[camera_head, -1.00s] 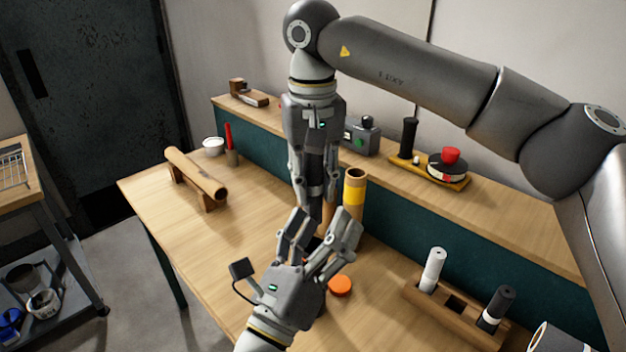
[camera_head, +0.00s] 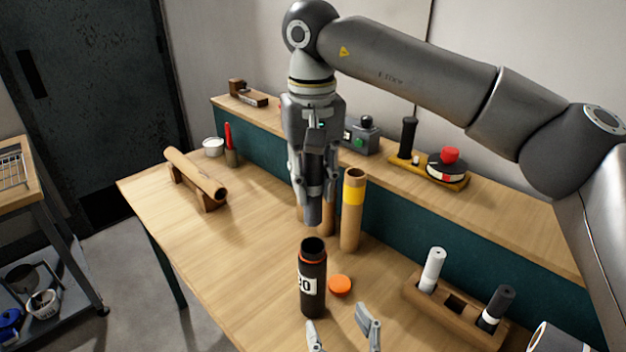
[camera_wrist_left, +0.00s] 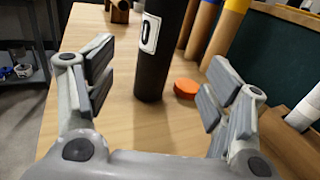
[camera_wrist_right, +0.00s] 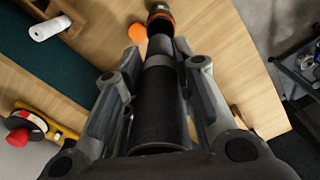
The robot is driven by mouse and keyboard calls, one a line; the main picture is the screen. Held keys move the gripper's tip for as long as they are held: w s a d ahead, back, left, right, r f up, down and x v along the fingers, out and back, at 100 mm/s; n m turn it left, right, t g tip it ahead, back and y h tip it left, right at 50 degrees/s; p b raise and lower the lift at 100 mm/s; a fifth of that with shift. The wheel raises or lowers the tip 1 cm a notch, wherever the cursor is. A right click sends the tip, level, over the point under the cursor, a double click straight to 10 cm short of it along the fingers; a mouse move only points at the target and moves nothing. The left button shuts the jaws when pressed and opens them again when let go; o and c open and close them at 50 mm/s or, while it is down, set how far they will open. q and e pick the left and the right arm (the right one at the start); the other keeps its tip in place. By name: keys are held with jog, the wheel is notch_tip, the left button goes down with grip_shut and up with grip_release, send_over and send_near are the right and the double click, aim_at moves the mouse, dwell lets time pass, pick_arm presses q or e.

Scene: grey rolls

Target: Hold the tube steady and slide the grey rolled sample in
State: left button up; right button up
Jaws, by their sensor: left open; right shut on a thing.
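The black tube (camera_head: 312,285) stands upright on the table with an open, orange-ringed mouth and a white label. It also shows in the left wrist view (camera_wrist_left: 160,50). My right gripper (camera_head: 313,190) is shut on the grey rolled sample (camera_head: 313,211) and holds it upright. The roll's lower end is above the tube's mouth, with a gap between them. In the right wrist view the roll (camera_wrist_right: 160,105) points toward the tube (camera_wrist_right: 160,22). My left gripper (camera_head: 343,332) is open and empty, on the near side of the tube and apart from it.
An orange cap (camera_head: 340,285) lies beside the tube. Cardboard tubes, one yellow-banded (camera_head: 353,200), stand behind. A wooden rack (camera_head: 455,318) at right holds a white roll (camera_head: 432,272) and a dark roll (camera_head: 496,310). A cardboard tube (camera_head: 195,174) rests on a stand at left.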

aim_at(318, 288)
pick_arm(q)
jog(key=x, duration=1.2)
jog(key=c, duration=1.2)
